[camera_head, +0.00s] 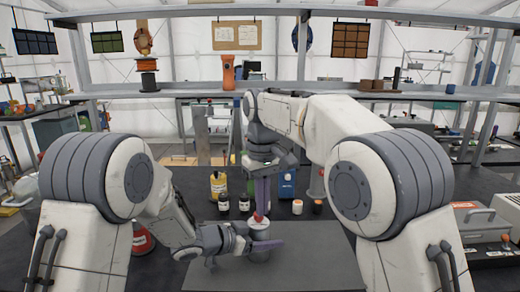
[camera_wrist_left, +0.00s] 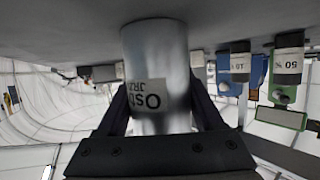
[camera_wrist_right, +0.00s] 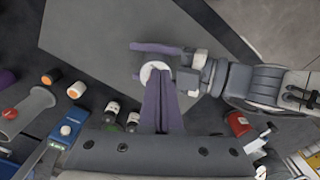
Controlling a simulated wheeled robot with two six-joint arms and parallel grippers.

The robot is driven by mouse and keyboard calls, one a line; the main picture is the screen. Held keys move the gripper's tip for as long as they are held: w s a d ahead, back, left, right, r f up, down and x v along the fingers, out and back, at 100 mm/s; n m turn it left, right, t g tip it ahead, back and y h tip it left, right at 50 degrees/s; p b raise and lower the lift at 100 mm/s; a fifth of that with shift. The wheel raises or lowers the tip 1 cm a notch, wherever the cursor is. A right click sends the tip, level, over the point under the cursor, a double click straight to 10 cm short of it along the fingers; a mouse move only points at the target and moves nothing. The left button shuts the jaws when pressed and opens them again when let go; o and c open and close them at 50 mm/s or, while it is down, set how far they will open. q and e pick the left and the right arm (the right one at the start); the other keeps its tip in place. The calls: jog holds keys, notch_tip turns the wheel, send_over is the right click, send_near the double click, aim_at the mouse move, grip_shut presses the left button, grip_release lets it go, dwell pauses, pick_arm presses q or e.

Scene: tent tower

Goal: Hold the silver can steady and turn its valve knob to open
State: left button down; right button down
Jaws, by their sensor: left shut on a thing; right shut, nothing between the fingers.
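The silver can (camera_head: 260,232) stands upright on the grey mat (camera_head: 310,268) in the head view. Its label shows in the left wrist view (camera_wrist_left: 150,95), where the picture is upside down. My left gripper (camera_head: 250,250) is shut around the can's body from the left. A red valve knob (camera_head: 258,218) shows at the can's top in the head view. My right gripper (camera_head: 262,204) points straight down above the knob, its fingers shut with nothing between them. In the right wrist view these fingers (camera_wrist_right: 158,88) hide the knob and cover part of the can's white top (camera_wrist_right: 151,71).
Behind the can stand a yellow bottle (camera_head: 218,186), small dark-capped bottles (camera_head: 244,203), a blue item (camera_head: 287,185), a white-capped jar (camera_head: 297,207) and an orange-capped jar (camera_head: 317,206). The mat's right side is clear.

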jog(key=shift+f, duration=1.2)
jog(key=shift+w+a, duration=0.1)
jog(key=shift+w, duration=0.2)
jog(key=shift+w+d, duration=0.25)
jog(key=shift+d, duration=0.05)
dwell(0.4)
jog(key=shift+d, duration=0.1)
jog(key=shift+s+d, duration=0.15)
jog(key=shift+s, duration=0.15)
jog(key=shift+r, duration=0.15)
notch_tip(320, 180, up, 6)
jog(key=shift+s+f, duration=0.1)
